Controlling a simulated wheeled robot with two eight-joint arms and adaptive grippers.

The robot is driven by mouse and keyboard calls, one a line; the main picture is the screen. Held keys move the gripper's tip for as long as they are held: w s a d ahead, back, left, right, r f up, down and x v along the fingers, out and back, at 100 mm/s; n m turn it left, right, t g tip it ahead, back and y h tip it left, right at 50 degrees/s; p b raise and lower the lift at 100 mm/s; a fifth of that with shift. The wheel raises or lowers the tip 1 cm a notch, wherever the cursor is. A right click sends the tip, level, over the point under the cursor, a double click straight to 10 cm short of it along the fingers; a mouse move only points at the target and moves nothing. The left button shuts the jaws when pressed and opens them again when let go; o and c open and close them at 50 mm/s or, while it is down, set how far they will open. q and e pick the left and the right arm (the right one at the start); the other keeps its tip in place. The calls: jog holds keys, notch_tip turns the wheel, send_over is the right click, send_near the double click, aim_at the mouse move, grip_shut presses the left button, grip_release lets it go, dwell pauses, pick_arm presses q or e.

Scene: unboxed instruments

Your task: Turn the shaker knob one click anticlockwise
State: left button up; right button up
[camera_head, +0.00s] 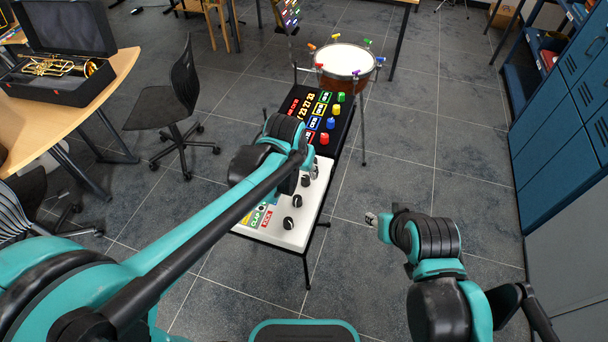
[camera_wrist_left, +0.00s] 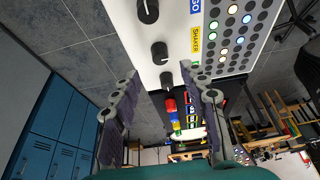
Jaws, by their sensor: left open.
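The white panel (camera_head: 279,236) has a row of black knobs. The left wrist view shows its yellow "SHAKER" label (camera_wrist_left: 195,40). The black knob (camera_wrist_left: 159,52) beside this label seems to be the shaker knob; another black knob (camera_wrist_left: 166,80) appears between the fingers. My left gripper (camera_wrist_left: 160,74) is open and empty over the panel. Contact with a knob cannot be made out. In the head view my left gripper (camera_head: 314,170) is partly hidden by its arm. My right gripper (camera_head: 371,219) is right of the panel, over the floor, too small to read.
A black panel (camera_head: 303,112) with coloured knobs adjoins the white one. A drum (camera_head: 345,60) stands behind it. A chair (camera_head: 172,95) and a table with an instrument case (camera_head: 55,83) are at left. Blue cabinets (camera_head: 553,140) stand at right, with clear floor between.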

pick_arm(q)
jog(key=v, duration=0.4)
jog(key=shift+s+r, duration=0.1)
jog(key=shift+r, duration=0.1)
jog(key=s+a+f+n+t+y, duration=0.1)
jog(key=s+a+n+t, duration=0.2)
jog(key=s+a, duration=1.1)
jog(key=shift+a+f+n, duration=0.2)
jog(key=shift+a+n, duration=0.1)
jog(key=shift+a, duration=0.8)
dwell(0.7)
